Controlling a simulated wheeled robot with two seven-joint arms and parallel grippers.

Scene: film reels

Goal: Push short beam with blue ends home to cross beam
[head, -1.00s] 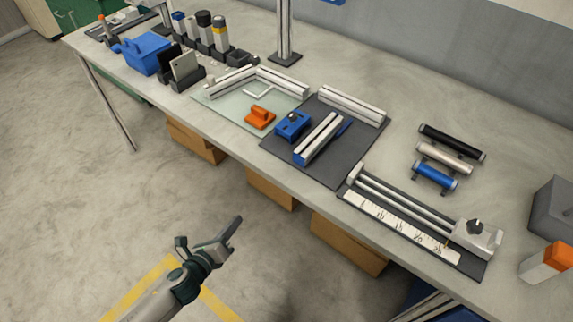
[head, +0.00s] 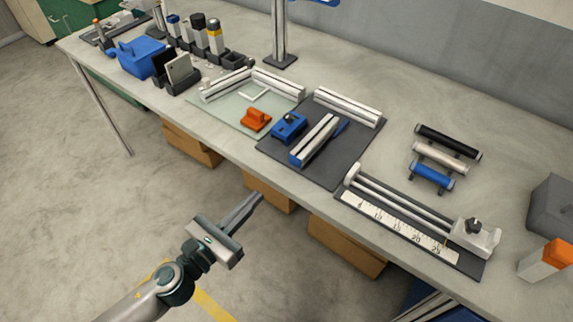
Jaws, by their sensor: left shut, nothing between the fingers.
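The short beam with blue ends (head: 318,139) lies on the dark mat (head: 333,170), its blue near end facing the table's front edge. The cross beam (head: 348,107) lies along the mat's back edge, roughly square to the short beam. The short beam's far end points toward the cross beam, and a gap of bare mat appears between them. My left gripper (head: 258,197) is shut and empty. It is in front of the table edge, apart from both beams. My right gripper is not in view.
A blue block with a knob (head: 289,126) stands left of the short beam. An orange block (head: 256,119) sits on the pale green mat (head: 226,113). A ruler fixture (head: 412,228) lies to the right, near black, white and blue rollers (head: 433,176).

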